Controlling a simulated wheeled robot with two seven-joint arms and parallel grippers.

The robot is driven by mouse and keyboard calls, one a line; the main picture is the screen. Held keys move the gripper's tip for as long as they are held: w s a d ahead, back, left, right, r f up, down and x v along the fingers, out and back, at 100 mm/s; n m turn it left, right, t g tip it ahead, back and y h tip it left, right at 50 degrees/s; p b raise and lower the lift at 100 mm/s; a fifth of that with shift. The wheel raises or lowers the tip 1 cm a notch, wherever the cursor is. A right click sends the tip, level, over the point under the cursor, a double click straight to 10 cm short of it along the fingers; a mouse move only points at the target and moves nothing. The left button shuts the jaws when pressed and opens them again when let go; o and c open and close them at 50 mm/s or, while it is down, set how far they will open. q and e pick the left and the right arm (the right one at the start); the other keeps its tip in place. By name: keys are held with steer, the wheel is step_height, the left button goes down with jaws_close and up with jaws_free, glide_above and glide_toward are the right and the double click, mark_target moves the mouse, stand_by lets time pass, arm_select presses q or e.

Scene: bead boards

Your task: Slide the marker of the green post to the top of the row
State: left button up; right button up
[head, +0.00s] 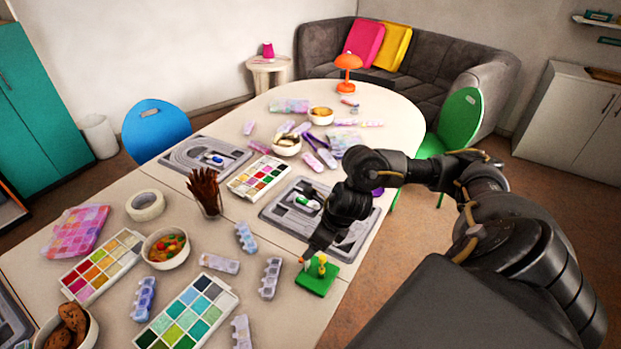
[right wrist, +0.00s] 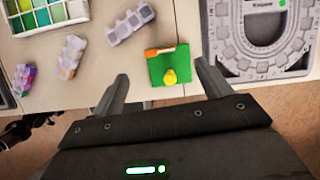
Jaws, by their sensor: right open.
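An orange marker (head: 305,264) is at the base's far left side, partly behind my arm. My left gripper is not in view.
Grey bead boards (head: 296,226) lie just beyond the post. Pale bead strips (head: 271,278), a paint tray (head: 187,318) and a bowl of beads (head: 166,249) are to its left. A cup of brushes (head: 206,194) stands further back. The table's edge is close on the right.

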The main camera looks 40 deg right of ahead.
steer(key=d+x, duration=0.1)
steer(key=x, duration=0.6)
steer(key=shift+a, duration=0.45)
steer(key=shift+f, duration=0.1)
steer(key=c, duration=1)
steer(key=shift+c, duration=0.2)
steer(key=shift+f+b, duration=0.15)
steer(key=shift+b, duration=0.15)
steer(key=shift+f+b, duration=2.1)
steer(key=o, duration=1)
